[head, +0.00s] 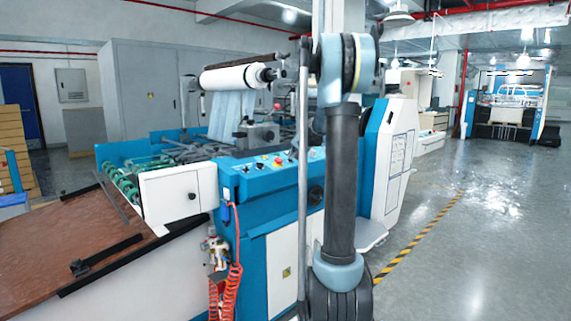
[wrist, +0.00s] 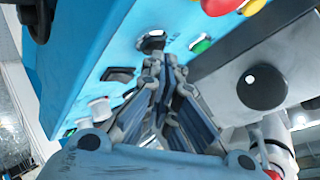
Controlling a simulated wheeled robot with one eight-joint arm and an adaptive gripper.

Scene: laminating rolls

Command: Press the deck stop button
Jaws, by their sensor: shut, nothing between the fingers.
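The blue control panel (head: 255,176) of the machine carries several buttons; labels are too small to read, so I cannot tell which is the deck stop button. In the wrist view the panel (wrist: 95,50) shows a black round button (wrist: 152,41), a green button (wrist: 201,46), a red button on a yellow base (wrist: 220,5), a dark rectangular switch (wrist: 118,76) and a white button (wrist: 100,109). My gripper (wrist: 163,66) is shut and empty, its tips just short of or at the black button; contact cannot be told. My arm hides the gripper in the head view.
A black knob (wrist: 262,88) sits on the grey side face beside the panel. A brown feed table (head: 85,235) slopes at the left. A white machine housing (head: 393,165) stands right of my arm. The floor (head: 480,225) at the right is clear.

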